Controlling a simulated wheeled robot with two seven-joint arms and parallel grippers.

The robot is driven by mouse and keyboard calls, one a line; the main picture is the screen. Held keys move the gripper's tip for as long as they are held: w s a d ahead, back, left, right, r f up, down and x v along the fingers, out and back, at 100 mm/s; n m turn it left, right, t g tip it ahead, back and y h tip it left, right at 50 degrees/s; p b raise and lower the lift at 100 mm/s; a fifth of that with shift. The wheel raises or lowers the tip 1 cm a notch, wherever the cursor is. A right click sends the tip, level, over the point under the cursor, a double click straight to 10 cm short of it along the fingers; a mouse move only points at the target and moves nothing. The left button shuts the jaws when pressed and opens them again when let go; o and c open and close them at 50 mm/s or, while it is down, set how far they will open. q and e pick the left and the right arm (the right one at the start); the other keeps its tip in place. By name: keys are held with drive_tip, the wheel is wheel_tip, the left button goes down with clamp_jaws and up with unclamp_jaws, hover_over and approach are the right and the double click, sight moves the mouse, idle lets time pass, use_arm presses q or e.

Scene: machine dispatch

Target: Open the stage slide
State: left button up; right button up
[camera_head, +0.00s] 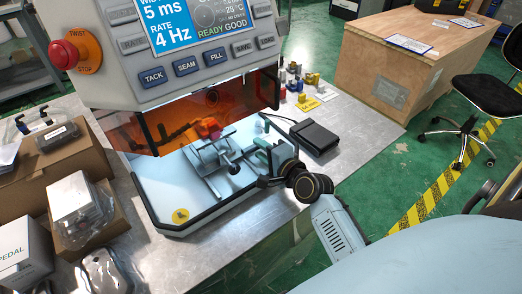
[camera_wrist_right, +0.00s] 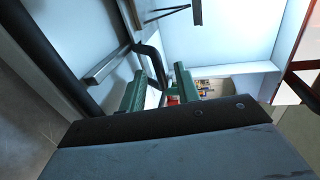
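The stage slide (camera_head: 213,163) is a grey metal assembly on the white floor of the machine's bay, below an orange see-through shield (camera_head: 215,108). A red-orange piece (camera_head: 208,129) shows at its back. My right gripper (camera_head: 260,155) reaches into the bay from the right, beside the slide. In the right wrist view its two green fingers (camera_wrist_right: 162,92) stand apart. A dark bent bar (camera_wrist_right: 153,57), which looks like part of the slide, runs close to the fingers; I cannot tell whether they touch it. My left gripper is not in view.
The control panel (camera_head: 185,84) overhangs the bay and reads READY GOOD. A red stop knob (camera_head: 64,55) is at its left. Cardboard boxes (camera_head: 66,152) fill the bench's left side. A black pedal (camera_head: 314,137) lies right of the machine. The bench front (camera_head: 160,262) is partly clear.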

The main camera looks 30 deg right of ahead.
drive_tip(key=shift+w, duration=0.25)
clamp_jaws()
drive_tip(key=shift+s, duration=0.15)
